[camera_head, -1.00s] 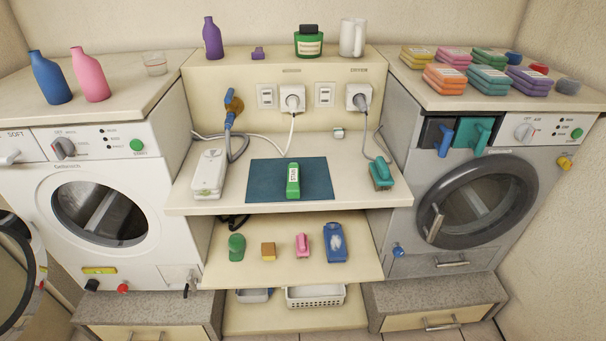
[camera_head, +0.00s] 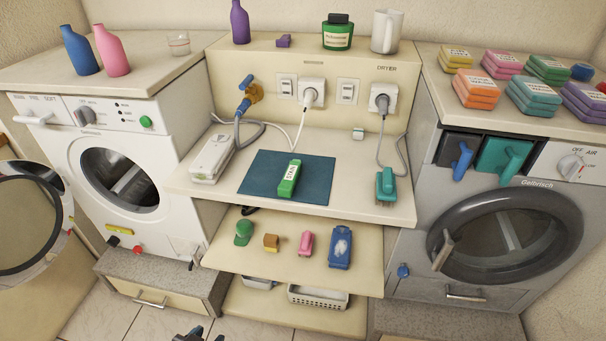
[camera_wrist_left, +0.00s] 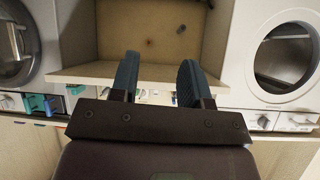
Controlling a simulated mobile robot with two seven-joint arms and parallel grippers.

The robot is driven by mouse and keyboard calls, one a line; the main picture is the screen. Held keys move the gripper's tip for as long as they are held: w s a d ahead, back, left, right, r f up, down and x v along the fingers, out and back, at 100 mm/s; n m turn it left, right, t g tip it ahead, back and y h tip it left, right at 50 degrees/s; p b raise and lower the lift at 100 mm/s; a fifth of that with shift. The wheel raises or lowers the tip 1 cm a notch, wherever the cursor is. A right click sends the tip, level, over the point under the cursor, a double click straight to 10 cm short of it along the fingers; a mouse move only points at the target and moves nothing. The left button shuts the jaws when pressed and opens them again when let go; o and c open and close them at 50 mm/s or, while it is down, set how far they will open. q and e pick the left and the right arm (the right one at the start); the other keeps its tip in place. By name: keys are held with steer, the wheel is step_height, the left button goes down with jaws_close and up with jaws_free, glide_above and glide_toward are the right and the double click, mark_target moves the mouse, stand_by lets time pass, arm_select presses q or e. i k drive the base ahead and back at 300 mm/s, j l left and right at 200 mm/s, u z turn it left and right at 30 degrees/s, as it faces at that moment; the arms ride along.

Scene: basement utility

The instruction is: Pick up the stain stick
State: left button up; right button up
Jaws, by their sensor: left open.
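The stain stick (camera_head: 289,178) is a green bar with a white label. It lies on the dark blue mat (camera_head: 318,193) on the middle counter in the head view. My left gripper (camera_wrist_left: 157,64) is open and empty in the left wrist view, its two dark fingers apart. Dark tips at the bottom edge of the head view (camera_head: 190,335) look like part of it, low in front of the counter and well away from the stick. I cannot make out the stick in the left wrist view. My right gripper is not in view.
A white-grey device (camera_head: 212,157) stands left of the mat and a teal corded tool (camera_head: 386,184) right of it. Cords run to wall sockets behind. A lower shelf (camera_head: 285,263) with small items juts out below. An open washer door (camera_head: 30,225) is at left.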

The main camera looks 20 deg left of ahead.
mark_target(286, 187)
steer(key=i+l+u, duration=0.1)
steer(key=l, duration=0.35)
steer(key=i+l+u, duration=0.1)
steer(key=l, duration=0.35)
steer(key=i+l+u, duration=0.1)
steer(key=l, duration=0.4)
